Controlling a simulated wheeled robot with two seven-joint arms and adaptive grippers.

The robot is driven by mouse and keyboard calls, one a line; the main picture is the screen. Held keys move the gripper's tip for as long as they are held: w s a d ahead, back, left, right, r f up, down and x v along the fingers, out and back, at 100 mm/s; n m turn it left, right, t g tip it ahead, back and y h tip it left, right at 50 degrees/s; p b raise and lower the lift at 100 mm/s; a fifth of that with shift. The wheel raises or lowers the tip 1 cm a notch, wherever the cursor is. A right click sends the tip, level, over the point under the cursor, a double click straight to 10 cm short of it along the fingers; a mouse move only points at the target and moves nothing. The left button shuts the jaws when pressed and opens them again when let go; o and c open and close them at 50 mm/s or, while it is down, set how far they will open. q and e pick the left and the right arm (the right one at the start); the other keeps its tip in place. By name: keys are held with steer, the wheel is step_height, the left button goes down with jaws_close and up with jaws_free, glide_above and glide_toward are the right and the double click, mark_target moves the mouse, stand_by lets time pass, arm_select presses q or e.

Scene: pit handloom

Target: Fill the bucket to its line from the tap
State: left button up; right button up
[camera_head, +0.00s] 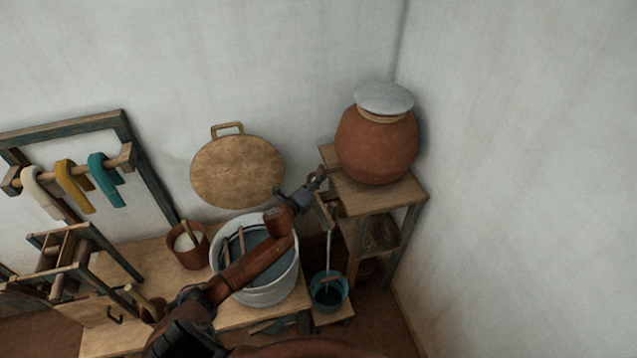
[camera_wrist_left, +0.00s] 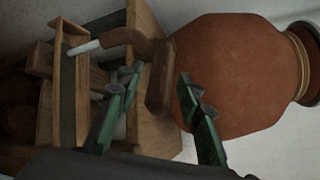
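The clay water pot (camera_head: 375,145) stands on a wooden stand, and its reddish-brown tap (camera_wrist_left: 130,38) shows in the left wrist view. A thin pale stream (camera_head: 329,245) runs from the tap down into the small teal bucket (camera_head: 328,302). The bucket stands upright on a low board, dark inside; I cannot make out its line or water level. My left gripper (camera_head: 320,182) is up at the tap. In the left wrist view its green fingers (camera_wrist_left: 160,84) are spread, with part of the tap between them; contact is unclear. My right gripper is not in view.
A large pale tub (camera_head: 268,293) stands left of the teal bucket on a wooden table (camera_head: 130,263), under my left forearm. A brown pot (camera_head: 187,259) is beside it. A loom frame with coloured hanks (camera_head: 103,176) is at left. Walls close off the corner.

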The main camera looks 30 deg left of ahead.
arm_select(q)
steer(key=v, duration=1.2)
